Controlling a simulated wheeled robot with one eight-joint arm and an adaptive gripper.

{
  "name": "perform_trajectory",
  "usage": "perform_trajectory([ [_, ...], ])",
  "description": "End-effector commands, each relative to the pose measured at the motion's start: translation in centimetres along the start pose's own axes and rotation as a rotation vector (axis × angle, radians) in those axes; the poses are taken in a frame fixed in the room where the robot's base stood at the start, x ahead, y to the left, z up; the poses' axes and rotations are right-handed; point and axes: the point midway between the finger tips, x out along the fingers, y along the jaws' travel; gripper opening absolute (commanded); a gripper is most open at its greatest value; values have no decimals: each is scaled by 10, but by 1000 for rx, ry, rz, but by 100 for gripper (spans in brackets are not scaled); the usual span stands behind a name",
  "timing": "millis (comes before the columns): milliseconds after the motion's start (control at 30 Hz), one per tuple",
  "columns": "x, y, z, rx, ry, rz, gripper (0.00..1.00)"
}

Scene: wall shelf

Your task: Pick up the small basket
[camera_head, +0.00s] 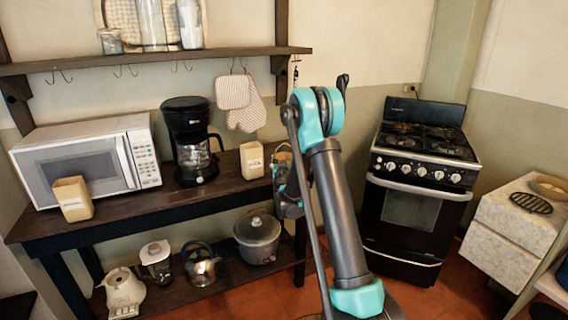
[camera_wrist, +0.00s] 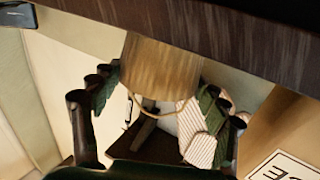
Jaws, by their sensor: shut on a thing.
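The small basket (camera_wrist: 160,70) is tan and woven, with a thin curved handle, and sits between my gripper's fingers in the wrist view. My gripper (camera_wrist: 158,88) is shut on it, with one dark finger on each side. In the head view only a small part of the basket (camera_head: 283,156) shows at the right end of the wooden counter, behind my arm. My gripper (camera_head: 288,190) is largely hidden there by my own arm. Whether the basket is clear of the counter cannot be told.
A tan labelled box (camera_head: 252,160) stands close left of the basket. A coffee maker (camera_head: 190,140), a microwave (camera_head: 88,160) and another tan box (camera_head: 73,199) are farther left. Mitts (camera_head: 246,105) hang behind. A stove (camera_head: 418,190) stands to the right, past a floor gap.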

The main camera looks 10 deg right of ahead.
Motion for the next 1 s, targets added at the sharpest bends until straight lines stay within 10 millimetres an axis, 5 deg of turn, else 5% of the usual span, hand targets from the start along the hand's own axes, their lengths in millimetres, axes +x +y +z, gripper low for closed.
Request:
perform_trajectory([
  [267, 0, 0, -8, 0, 0, 0, 46],
  [433, 0, 0, -30, 0, 0, 0, 46],
  [1000, 0, 0, -170, 0, -1, 0, 46],
])
